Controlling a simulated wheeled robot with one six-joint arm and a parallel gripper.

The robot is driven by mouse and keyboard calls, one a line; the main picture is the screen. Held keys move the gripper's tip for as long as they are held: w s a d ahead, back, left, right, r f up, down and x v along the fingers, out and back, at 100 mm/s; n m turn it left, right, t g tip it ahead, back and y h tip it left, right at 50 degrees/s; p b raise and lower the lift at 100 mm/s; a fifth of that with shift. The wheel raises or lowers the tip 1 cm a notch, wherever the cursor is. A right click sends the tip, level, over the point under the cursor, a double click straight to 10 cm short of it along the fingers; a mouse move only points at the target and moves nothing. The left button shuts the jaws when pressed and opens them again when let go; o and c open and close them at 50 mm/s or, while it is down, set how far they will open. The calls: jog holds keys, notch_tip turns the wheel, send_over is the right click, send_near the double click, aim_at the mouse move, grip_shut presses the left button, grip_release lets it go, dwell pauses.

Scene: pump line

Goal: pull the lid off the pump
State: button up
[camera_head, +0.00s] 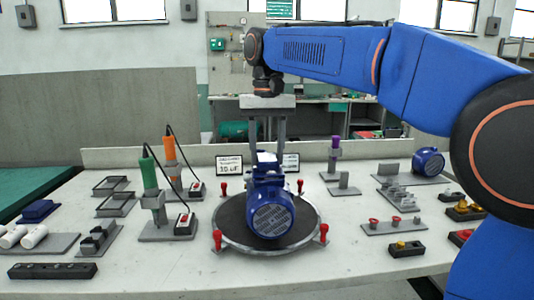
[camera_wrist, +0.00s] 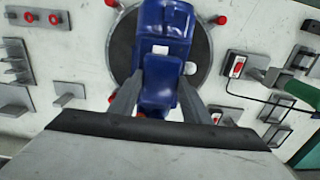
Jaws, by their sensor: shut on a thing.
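The blue pump (camera_head: 270,212) stands on a round dark turntable (camera_head: 232,231) in the middle of the bench, its ribbed round end facing the head camera. My gripper (camera_head: 267,148) points straight down over the back of the pump. In the wrist view my gripper (camera_wrist: 160,85) has its two grey fingers shut on the sides of a blue block, the pump's lid (camera_wrist: 160,97). The pump body (camera_wrist: 165,22) shows just beyond it. Whether the lid still touches the pump I cannot tell; the pump's front partly hides it in the head view.
Red clamps (camera_head: 217,238) stand around the turntable rim. Left are green-handled (camera_head: 149,175) and orange-handled (camera_head: 170,148) tools with cables. A purple-handled tool (camera_head: 335,145) and a second blue motor (camera_head: 428,161) stand right. The bench front is mostly clear.

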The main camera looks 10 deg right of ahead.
jog(key=shift+r, duration=2.7)
jog(key=shift+d, duration=0.1)
